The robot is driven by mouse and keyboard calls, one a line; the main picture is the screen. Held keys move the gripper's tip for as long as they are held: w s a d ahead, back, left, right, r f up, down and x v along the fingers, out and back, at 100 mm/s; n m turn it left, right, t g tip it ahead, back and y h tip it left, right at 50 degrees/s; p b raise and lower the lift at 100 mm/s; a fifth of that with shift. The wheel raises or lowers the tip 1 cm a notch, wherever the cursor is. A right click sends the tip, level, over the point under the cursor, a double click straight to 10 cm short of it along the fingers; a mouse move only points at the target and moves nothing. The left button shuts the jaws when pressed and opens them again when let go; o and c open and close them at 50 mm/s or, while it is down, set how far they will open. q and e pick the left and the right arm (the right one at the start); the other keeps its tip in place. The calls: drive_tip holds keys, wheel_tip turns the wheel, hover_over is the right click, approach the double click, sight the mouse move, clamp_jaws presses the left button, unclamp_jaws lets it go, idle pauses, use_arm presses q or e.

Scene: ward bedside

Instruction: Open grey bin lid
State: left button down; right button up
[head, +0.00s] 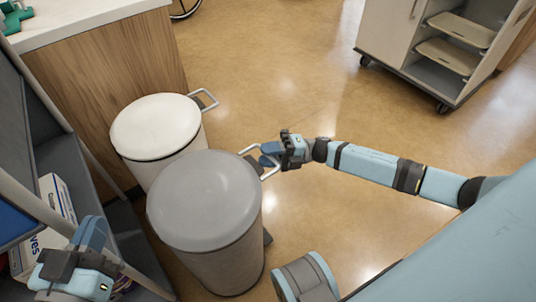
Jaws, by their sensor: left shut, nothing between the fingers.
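The grey bin (218,262) stands on the floor left of centre, with its round grey lid (204,198) down flat on it. A pale loop handle (268,177) sticks out from the lid's right side. My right gripper (268,155) is at this handle, its fingers overlapping the far part of the loop. Whether the fingers are closed around the bar is too small to tell. My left gripper (88,236) is shut and empty at the lower left, apart from the bin, over the shelf unit.
A white bin (157,125) with its own loop handle stands close behind the grey one, beside a wooden cabinet (100,75). A shelf unit (128,228) with boxes is at left. A cart (425,45) stands at top right. The floor between is clear.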

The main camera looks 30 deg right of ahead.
drive_tip(key=shift+c, duration=0.4)
clamp_jaws()
drive_tip(key=shift+r, duration=0.15)
